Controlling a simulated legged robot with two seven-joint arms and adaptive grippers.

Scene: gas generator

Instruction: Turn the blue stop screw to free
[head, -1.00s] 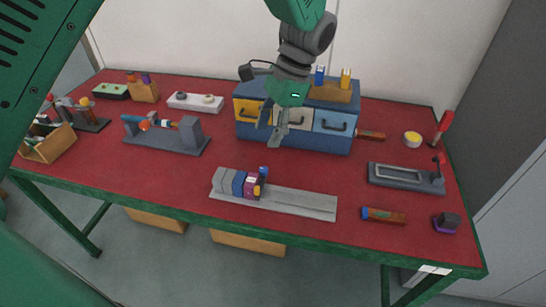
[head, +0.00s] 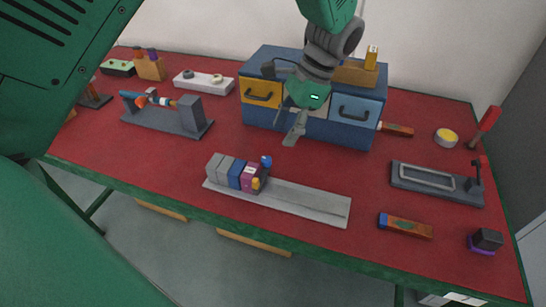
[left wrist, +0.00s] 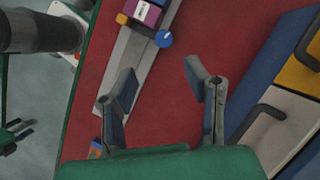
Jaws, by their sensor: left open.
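A grey rail (head: 310,200) lies on the red table and carries a row of grey, blue and purple blocks at its left end. My left gripper (head: 294,136) is above the table, behind the rail and in front of the drawers. In the left wrist view its fingers (left wrist: 160,70) are spread and empty.
A blue drawer box (head: 310,132) stands close behind my left gripper. A small orange knob (head: 255,183) sits on the dark block's front. A grey fixture (head: 180,118) stands left, and a grey frame (head: 436,184) right. Red table between the rail and drawers is clear.

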